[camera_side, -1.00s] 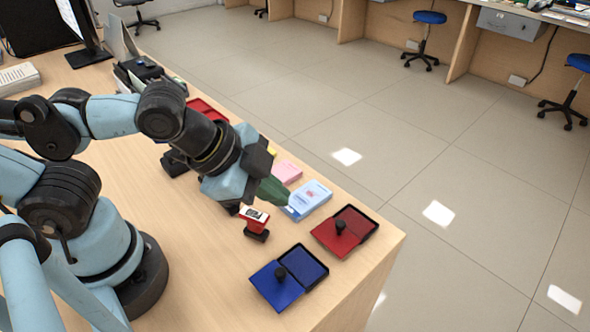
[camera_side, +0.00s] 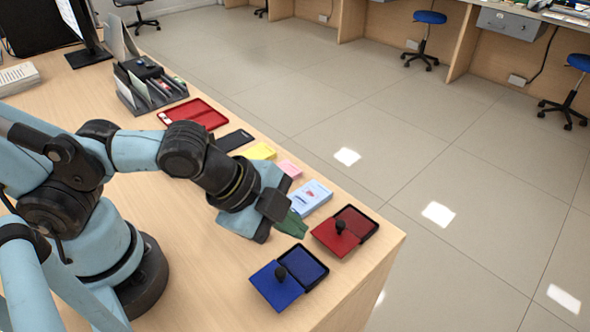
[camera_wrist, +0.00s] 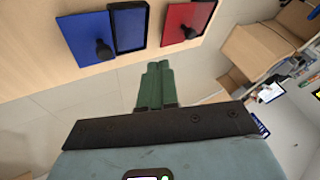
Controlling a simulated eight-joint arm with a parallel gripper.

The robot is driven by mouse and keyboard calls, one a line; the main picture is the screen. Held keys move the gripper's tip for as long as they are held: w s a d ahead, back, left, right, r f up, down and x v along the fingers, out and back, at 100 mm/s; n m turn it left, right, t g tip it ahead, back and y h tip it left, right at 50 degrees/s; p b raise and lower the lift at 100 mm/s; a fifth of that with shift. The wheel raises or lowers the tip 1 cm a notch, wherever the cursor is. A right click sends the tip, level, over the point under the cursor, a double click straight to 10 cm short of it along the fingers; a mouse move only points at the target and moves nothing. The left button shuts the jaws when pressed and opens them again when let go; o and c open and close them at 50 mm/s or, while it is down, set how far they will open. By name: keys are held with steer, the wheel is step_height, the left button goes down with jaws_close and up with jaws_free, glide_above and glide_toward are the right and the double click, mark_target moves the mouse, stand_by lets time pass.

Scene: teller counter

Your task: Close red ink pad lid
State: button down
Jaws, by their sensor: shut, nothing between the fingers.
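The red ink pad (camera_side: 356,221) lies open near the counter's right corner. Its red lid (camera_side: 333,240) lies flat on the left side, with a black knob on it. In the wrist view the red ink pad (camera_wrist: 178,22) is at the top, right of centre, partly cut off by the frame edge. My gripper (camera_side: 302,229) has green fingers, shut and empty, just left of the red lid and apart from it as far as I can tell. In the wrist view my gripper (camera_wrist: 156,72) points towards the gap between the two pads.
A blue ink pad (camera_side: 306,266) lies open in front, its blue lid (camera_side: 276,287) to the left with a black knob. Blue cards (camera_side: 312,194), pink notes (camera_side: 290,169) and yellow notes (camera_side: 260,151) lie behind my gripper. The counter edge is close on the right.

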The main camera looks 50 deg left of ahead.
glide_toward(343, 238)
steer(key=shift+s+d+f, duration=0.5)
steer(key=shift+f, duration=0.2)
steer(key=shift+s+d+f, duration=0.45)
steer(key=shift+s+f, duration=0.05)
steer(key=shift+f, duration=0.2)
steer(key=shift+w+a+f, duration=0.15)
steer(key=shift+w, duration=0.8)
steer(key=shift+w+a+f, duration=0.1)
steer(key=shift+w+a, duration=0.05)
steer(key=shift+w, duration=0.85)
steer(key=shift+w, duration=0.15)
steer(key=w, duration=0.6)
steer(key=shift+w, duration=0.3)
